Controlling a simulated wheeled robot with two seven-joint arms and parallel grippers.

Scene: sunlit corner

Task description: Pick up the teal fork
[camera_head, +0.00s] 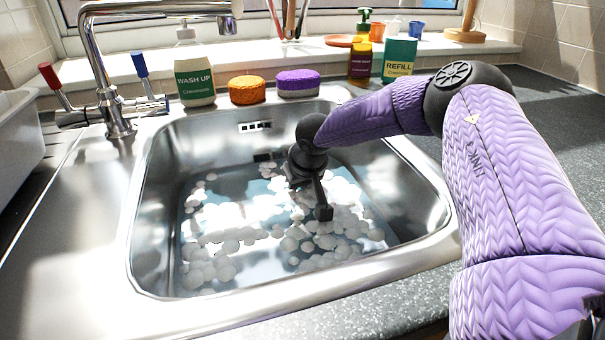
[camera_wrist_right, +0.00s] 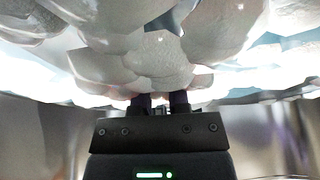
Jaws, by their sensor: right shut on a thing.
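My right gripper (camera_head: 323,212) reaches down into the steel sink (camera_head: 152,200), among white suds (camera_head: 240,235) on the water. In the right wrist view its two dark fingers (camera_wrist_right: 160,102) stand close together and run up into foam clumps (camera_wrist_right: 140,70). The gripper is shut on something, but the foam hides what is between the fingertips. I see no teal fork in either view, so I cannot tell if it is the thing held. My left gripper is not in view.
The sink's walls and rim surround my right gripper. A tap (camera_head: 112,95) stands at the back left. Behind the sink are a wash-up bottle (camera_head: 194,75), an orange sponge (camera_head: 246,90), a purple sponge (camera_head: 298,83), an amber bottle (camera_head: 360,62) and a refill pack (camera_head: 399,58).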

